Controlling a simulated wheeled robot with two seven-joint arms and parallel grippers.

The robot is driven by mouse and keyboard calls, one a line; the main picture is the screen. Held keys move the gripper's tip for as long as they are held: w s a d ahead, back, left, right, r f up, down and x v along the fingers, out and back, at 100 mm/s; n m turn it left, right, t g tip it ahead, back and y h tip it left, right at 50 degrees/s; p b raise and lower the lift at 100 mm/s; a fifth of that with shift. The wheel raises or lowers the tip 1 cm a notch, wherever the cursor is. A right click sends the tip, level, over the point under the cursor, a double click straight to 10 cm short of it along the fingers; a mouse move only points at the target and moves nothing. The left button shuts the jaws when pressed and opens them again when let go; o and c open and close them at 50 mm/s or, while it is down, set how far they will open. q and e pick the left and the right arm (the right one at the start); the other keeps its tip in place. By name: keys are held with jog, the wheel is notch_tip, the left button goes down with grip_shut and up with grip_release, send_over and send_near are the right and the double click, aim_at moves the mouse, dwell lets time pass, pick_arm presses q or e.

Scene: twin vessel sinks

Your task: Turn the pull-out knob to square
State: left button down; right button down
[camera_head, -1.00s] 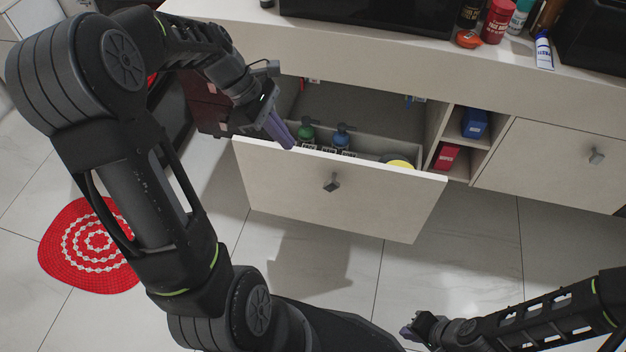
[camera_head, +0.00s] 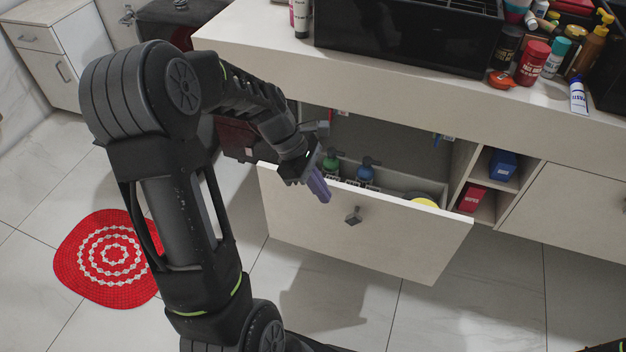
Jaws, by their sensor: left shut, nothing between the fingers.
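The pull-out knob (camera_head: 353,216) is a small dark grey squarish knob on the white front of the pulled-out drawer (camera_head: 400,245). It looks turned, with a corner pointing up like a diamond. My left gripper (camera_head: 320,188) has purple fingers, is shut and empty, and is above and to the left of the knob, over the drawer front's upper edge. Its fingertips look apart from the knob; their depth from the drawer front is hard to tell. My right gripper is out of view.
The open drawer holds a green bottle (camera_head: 331,166), a blue bottle (camera_head: 366,171) and a yellow item (camera_head: 426,202). Open shelves hold a blue box (camera_head: 502,165) and a red box (camera_head: 471,199). The countertop (camera_head: 400,85) overhangs above. A red mat (camera_head: 108,257) lies on the floor.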

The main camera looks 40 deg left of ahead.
aim_at(356, 213)
pick_arm(q)
jog(key=d+f, duration=0.1)
jog(key=w+d+f+b, duration=0.1)
jog(key=d+f, duration=0.2)
jog(key=shift+w+d+f, duration=0.15)
jog(key=shift+w+f, duration=0.1)
